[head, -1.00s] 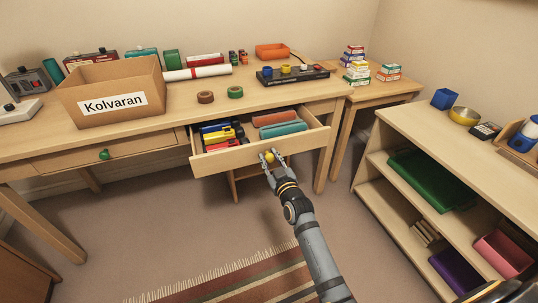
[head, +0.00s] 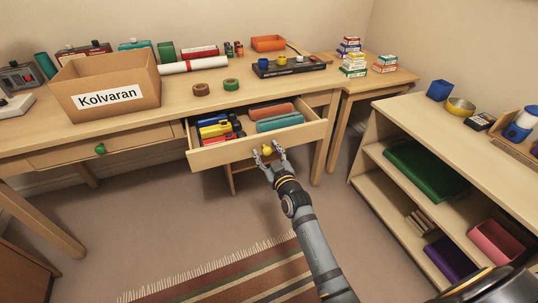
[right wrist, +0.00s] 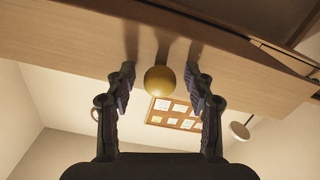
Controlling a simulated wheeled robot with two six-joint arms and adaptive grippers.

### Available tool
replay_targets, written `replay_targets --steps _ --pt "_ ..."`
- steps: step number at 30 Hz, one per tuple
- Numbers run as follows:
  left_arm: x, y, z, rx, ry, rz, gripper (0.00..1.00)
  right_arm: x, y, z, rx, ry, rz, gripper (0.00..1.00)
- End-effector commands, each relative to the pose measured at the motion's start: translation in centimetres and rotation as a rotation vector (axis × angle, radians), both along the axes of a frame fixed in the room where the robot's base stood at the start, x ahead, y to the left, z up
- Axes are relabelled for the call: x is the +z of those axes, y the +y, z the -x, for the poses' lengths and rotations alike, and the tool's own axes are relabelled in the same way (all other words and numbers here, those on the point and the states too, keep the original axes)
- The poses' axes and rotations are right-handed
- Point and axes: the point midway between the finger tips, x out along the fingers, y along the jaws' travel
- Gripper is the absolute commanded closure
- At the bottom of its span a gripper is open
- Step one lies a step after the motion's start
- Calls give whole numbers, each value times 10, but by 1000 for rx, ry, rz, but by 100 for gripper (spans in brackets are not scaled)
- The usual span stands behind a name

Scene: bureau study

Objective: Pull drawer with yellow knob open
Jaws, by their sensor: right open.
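The drawer with the yellow knob (head: 228,156) stands pulled out from the desk in the head view, its contents showing. Its round yellow knob (head: 267,150) is on the middle of the front panel. The knob also shows large in the right wrist view (right wrist: 159,81). My right gripper (head: 269,157) is open, with a finger on each side of the knob. In the right wrist view its fingers (right wrist: 160,84) stand apart from the knob, with clear gaps on both sides. My left gripper is not in view.
The drawer holds several coloured items. A closed drawer with a green knob (head: 100,149) is at left. A cardboard box (head: 107,98) labelled Kolvaran stands on the desk (head: 180,92). A low shelf unit (head: 372,155) is at right. Floor in front is clear apart from a striped rug (head: 235,277).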

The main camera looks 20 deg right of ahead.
Motion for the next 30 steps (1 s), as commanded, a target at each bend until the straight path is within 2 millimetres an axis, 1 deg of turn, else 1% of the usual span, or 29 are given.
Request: replay_targets --steps 2,5,9,12,15,18,21,30 --pt "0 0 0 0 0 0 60 -1 0 8 -1 2 0 46" --pt "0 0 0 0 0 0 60 -2 -1 28 0 3 0 46" --pt "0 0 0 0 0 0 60 -2 -2 64 0 4 -1 46" --pt "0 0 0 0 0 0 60 -2 -3 87 0 4 -1 46" --pt "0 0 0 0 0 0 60 -2 -3 104 0 3 -1 46" --pt "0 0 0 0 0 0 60 -1 -4 114 0 1 -1 46" --pt "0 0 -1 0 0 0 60 0 -4 119 0 1 0 46" --pt "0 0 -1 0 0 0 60 0 -4 119 0 0 0 46"
